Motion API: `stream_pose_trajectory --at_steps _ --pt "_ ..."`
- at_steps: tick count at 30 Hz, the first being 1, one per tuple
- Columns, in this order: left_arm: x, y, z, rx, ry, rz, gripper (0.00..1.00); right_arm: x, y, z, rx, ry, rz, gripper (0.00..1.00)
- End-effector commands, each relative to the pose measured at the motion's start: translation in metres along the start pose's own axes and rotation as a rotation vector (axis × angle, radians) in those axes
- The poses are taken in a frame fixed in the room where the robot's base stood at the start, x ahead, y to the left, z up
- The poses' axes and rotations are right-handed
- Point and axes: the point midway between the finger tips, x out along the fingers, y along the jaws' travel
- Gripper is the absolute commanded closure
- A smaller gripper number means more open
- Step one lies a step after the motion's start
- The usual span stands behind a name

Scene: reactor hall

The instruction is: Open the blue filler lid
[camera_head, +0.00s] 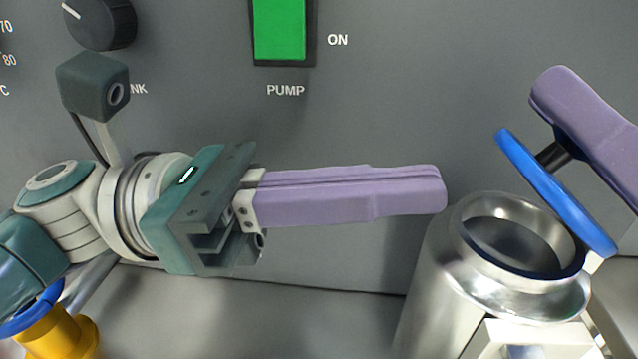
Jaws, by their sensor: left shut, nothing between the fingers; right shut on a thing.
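The blue filler lid (545,184) is a disc tilted up steeply, seen nearly edge-on, above the right side of a shiny metal filler neck (470,265). The neck's round mouth is uncovered, and its dark inside shows. The lid's lower edge is by the right rim of the neck. A black knob (553,154) stands out from the lid's upper face. My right gripper (568,108) comes in from the right, shut on the knob; its near finger hides part of it. My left gripper (432,189) is shut and empty, its purple fingers pointing right, just left of the neck.
A grey panel behind carries a green pump switch (280,28) marked ON and a black dial knob (99,22). A yellow part with a blue ring (62,332) is at the lower left, partly behind my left arm. A pale block (520,342) is at the neck's front.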

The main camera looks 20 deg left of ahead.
Motion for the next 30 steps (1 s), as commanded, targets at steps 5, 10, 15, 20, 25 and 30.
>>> stream_pose_trajectory --at_steps 5,10,15,20,25,30 --pt "0.025 0.000 0.001 0.001 -0.002 0.000 1.00 0.000 0.000 0.000 0.000 -0.001 0.001 1.00" --pt "0.033 0.000 0.000 0.002 0.000 0.000 1.00 0.000 0.000 0.000 0.000 -0.001 0.002 1.00" --pt "0.034 0.000 0.000 0.001 0.000 0.000 1.00 0.000 0.000 0.000 0.000 -0.001 0.002 1.00" --pt "0.035 0.000 0.001 0.002 0.001 0.000 1.00 0.000 0.000 0.000 0.000 -0.001 0.002 1.00" --pt "0.043 -0.001 0.011 0.003 -0.002 -0.002 1.00 0.000 0.000 0.001 0.000 -0.002 0.001 1.00" --pt "0.044 -0.001 0.014 0.004 -0.010 -0.004 1.00 0.000 -0.001 0.002 0.000 -0.006 0.000 1.00"
